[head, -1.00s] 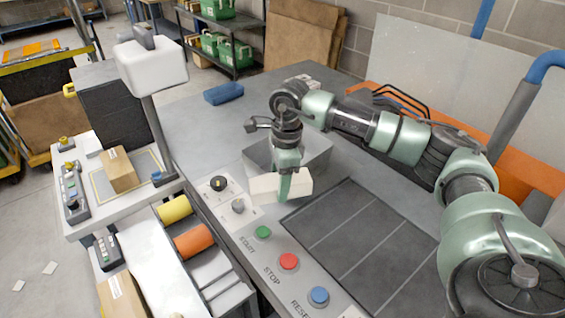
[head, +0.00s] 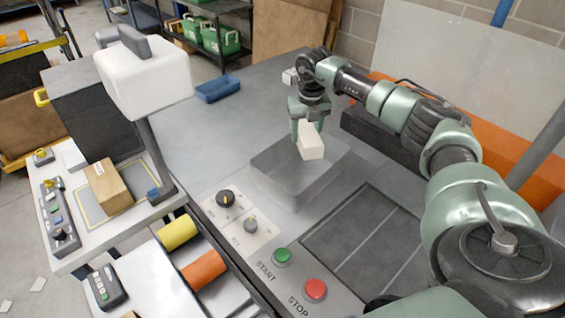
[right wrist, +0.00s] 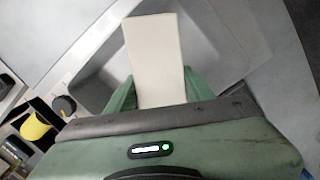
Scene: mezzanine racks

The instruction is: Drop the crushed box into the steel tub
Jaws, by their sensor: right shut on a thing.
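My right gripper (head: 309,120) is shut on the crushed box (head: 311,145), a pale cream block. It holds the box tilted, its free end towards the camera, over the open steel tub (head: 275,185). The grey tub stands on the bench; the box hides part of its inside and far rim. In the right wrist view the box (right wrist: 156,60) sticks out between the green fingers, with the tub (right wrist: 98,92) beneath and around it. The box appears above the tub, not touching its floor. My left gripper is not in view.
A control panel with a green button (head: 282,256) and red button (head: 315,289) lies in front of the tub. A dark sectioned mat (head: 365,235) is at right. A brown carton (head: 108,187) sits on the scale at left; a blue tray (head: 218,89) lies behind.

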